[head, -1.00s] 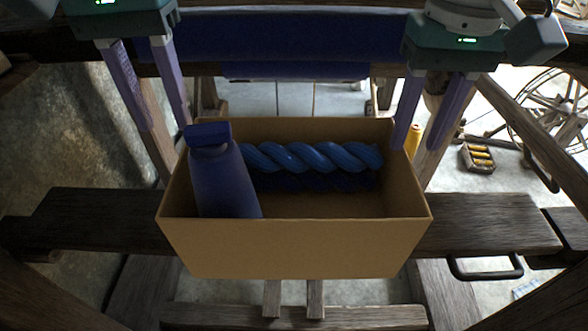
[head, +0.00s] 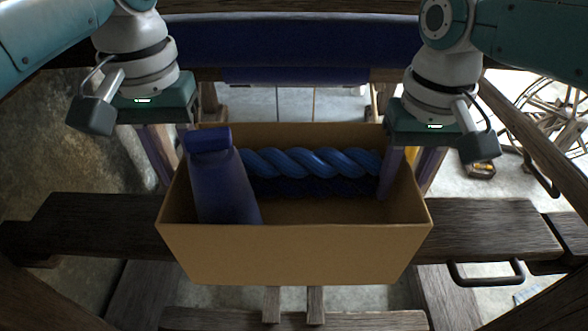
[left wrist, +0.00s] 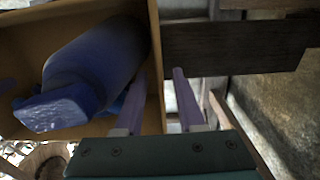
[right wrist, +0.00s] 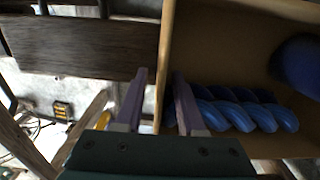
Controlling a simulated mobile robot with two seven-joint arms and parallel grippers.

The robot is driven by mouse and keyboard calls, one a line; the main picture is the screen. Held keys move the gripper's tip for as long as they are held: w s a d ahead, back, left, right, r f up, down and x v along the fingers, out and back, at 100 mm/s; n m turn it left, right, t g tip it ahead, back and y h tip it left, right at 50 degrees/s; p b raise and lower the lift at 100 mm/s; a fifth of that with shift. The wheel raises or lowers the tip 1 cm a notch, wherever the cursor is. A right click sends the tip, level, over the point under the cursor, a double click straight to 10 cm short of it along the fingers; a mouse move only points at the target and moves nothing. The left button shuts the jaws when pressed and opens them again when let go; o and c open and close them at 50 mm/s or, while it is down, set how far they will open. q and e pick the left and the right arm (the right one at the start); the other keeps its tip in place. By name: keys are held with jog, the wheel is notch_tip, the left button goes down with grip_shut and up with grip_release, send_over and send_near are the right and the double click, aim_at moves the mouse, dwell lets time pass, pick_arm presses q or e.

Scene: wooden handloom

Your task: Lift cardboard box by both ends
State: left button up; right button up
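The open cardboard box (head: 300,255) sits upright across a dark wooden plank of the loom. It holds a blue bottle (head: 225,190) at the left and blue twisted skeins (head: 310,162) behind. My left gripper (left wrist: 160,72) is open at the box's left end, with one finger on each side of the end wall. In the head view, its inner finger is mostly hidden by the bottle. My right gripper (head: 402,192) is open over the right end wall, one finger inside and one outside. The right wrist view also shows the wall between its fingers (right wrist: 160,74).
The dark plank (head: 490,228) extends left and right of the box. A black metal handle (head: 487,278) hangs below it at the right. Loom posts and a blue cloth roll (head: 290,42) stand behind. A spoked wheel (head: 550,100) is at the far right.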

pick_arm(q)
grip_shut()
pick_arm(e)
grip_shut()
pick_arm(q)
jog(key=shift+r, duration=0.1)
dwell(0.8)
